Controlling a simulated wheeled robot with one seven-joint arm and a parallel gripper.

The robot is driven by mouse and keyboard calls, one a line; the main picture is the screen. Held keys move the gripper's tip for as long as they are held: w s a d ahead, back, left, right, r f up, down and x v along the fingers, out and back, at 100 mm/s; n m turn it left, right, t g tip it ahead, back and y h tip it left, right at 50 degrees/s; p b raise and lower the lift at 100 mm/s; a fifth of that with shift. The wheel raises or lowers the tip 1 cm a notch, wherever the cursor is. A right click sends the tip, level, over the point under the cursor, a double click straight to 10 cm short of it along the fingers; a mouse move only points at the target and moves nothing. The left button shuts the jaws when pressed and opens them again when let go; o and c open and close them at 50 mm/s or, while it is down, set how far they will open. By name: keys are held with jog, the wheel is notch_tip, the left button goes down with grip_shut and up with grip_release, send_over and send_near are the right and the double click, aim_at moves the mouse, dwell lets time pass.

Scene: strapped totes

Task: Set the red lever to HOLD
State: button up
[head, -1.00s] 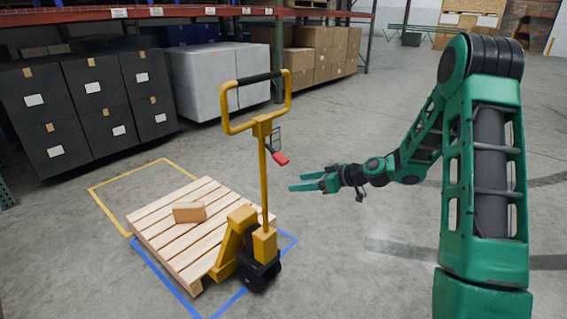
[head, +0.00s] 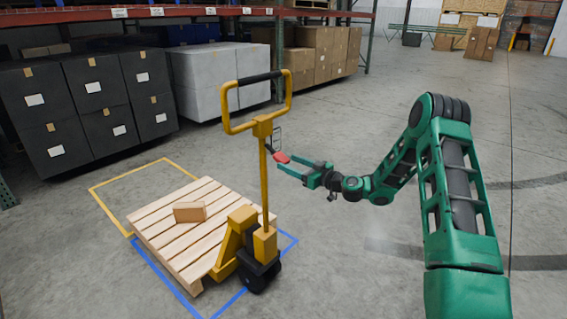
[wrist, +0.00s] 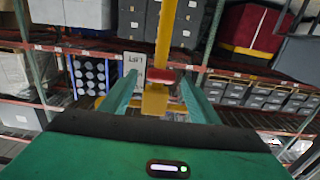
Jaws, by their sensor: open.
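The red lever (head: 281,157) sticks out to the right from the upright yellow mast of a pallet jack (head: 264,180), just below its loop handle. A small plate (head: 277,136) stands behind the lever. My gripper (head: 291,168) is open, its two green fingers pointing left with their tips at or very near the lever's red end; contact cannot be told. In the wrist view the red lever (wrist: 163,75) shows between the fingers (wrist: 160,92), in front of the yellow mast. A white label plate (wrist: 132,66) stands beside it; its marking is too small to read surely.
A wooden pallet (head: 165,222) with a small cardboard box (head: 190,212) sits on the jack's forks. Yellow and blue floor lines surround it. Dark bins (head: 75,115), grey totes (head: 215,80) and shelving stand behind. The floor to the right is mostly open.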

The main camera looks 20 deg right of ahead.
aim_at(277, 155)
jog(key=shift+x, duration=2.15)
